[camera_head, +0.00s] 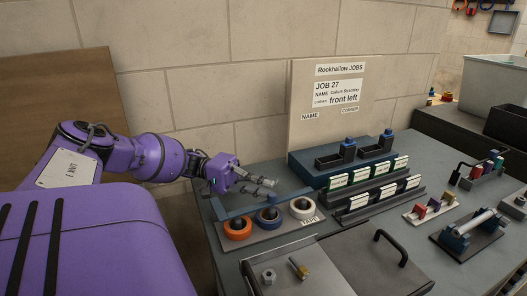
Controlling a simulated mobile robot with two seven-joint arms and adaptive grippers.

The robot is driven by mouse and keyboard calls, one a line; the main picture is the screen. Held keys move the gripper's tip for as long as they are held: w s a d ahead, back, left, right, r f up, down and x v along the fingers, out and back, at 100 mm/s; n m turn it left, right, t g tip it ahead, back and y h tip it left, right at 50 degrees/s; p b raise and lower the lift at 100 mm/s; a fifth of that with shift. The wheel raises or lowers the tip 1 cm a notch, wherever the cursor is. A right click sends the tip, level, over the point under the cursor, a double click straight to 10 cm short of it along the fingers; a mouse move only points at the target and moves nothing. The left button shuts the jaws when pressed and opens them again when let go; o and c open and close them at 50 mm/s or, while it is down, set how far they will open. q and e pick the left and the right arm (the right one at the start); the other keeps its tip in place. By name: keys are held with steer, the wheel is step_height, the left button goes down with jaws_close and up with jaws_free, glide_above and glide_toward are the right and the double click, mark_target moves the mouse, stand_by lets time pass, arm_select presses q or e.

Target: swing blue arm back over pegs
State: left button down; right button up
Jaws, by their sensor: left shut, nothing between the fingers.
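A grey tape board (258,236) lies at the left end of the bench, with dark pegs standing in a row. An orange roll (238,235), a blue roll (268,224) and a white roll (302,214) sit around the pegs. The blue arm (236,211) is a long bar lying along the back of the board, behind the rolls. My left gripper (267,188) is shut and empty, its fingers pointing right, above or just behind the blue arm; I cannot tell whether it touches it. My right gripper is not in view.
A job board (328,100) stands at the back. A blue bin rack (318,175) and rows of white-labelled cards (362,210) are right of the rolls. A grey panel with a black handle (391,248) lies in front. A clamp fixture (468,234) stands at right.

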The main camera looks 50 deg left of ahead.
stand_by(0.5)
arm_select(q)
steer(key=v, duration=1.2)
steer(key=shift+r, duration=0.15)
